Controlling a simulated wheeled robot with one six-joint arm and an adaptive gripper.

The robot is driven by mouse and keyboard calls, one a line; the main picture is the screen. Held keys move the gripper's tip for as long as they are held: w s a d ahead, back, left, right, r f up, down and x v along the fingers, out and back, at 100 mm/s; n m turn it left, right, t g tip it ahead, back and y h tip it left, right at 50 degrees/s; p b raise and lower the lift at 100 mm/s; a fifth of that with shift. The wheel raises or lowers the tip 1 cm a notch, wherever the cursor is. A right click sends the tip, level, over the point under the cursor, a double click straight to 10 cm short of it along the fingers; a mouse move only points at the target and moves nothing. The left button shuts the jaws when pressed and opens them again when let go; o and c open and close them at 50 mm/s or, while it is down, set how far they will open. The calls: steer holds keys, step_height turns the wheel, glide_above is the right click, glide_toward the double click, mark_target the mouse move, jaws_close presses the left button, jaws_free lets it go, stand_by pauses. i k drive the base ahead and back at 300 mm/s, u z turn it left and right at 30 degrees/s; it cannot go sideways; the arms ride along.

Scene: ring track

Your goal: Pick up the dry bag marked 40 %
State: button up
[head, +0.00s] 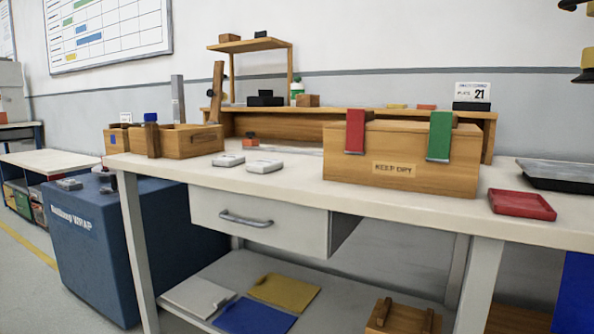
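Two small pale packets lie flat on the white workbench, a left packet (228,160) and a right packet (264,166), side by side and apart. Another pale packet (69,184) lies on top of the blue box at the left. Any of these may be dry bags, but their markings are too small to read, so I cannot tell which one says 40 %. A wooden box marked KEEP DRY (394,169) stands on the bench, with a red strap and a green strap over its front; its inside is hidden. I cannot make out my gripper.
A red tray (522,205) and a dark tray (560,175) lie at the bench's right. An open wooden crate (190,141) stands at the left. A blue box (130,250) stands beside the bench. The drawer (262,220) sits under the bench top. The front middle is clear.

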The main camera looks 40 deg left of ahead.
mark_target(262, 166)
steer(key=u, duration=1.15)
steer(key=i, duration=0.95)
steer(key=u, duration=1.45)
